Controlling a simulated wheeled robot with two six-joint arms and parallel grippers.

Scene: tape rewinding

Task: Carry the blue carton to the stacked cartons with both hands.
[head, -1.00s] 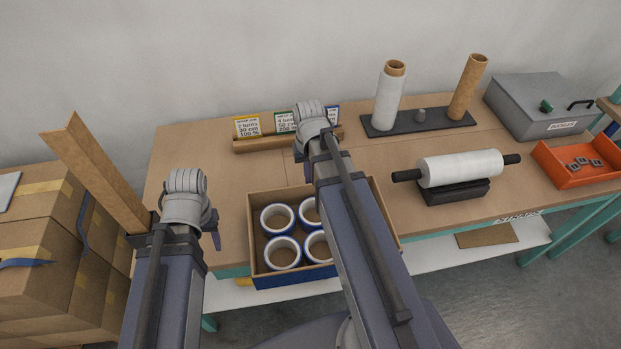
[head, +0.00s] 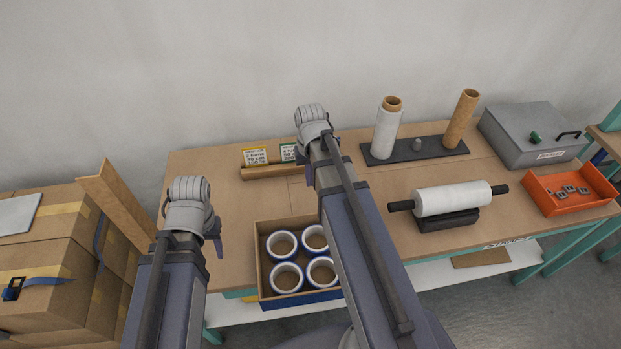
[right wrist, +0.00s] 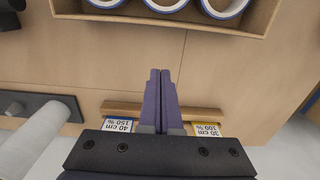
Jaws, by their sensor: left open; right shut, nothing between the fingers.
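The blue carton (head: 299,299) stands open-topped near the front edge of the bench and holds several white tape rolls with blue rims. Its right part is hidden behind my right arm. Its wall also shows at the top of the right wrist view (right wrist: 150,27). The stacked cartons (head: 60,265) are brown and stand at the far left. My left gripper (head: 191,228) is open and empty, left of the blue carton, between it and the stack. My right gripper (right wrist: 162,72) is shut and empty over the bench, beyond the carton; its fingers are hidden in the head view.
A wooden card rack (head: 270,171) lies behind the carton. A film roll on a stand (head: 452,198), upright rolls on a dark base (head: 417,149), a grey box (head: 530,135) and an orange tray (head: 570,190) fill the bench's right. A cardboard flap (head: 117,205) rises beside the stack.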

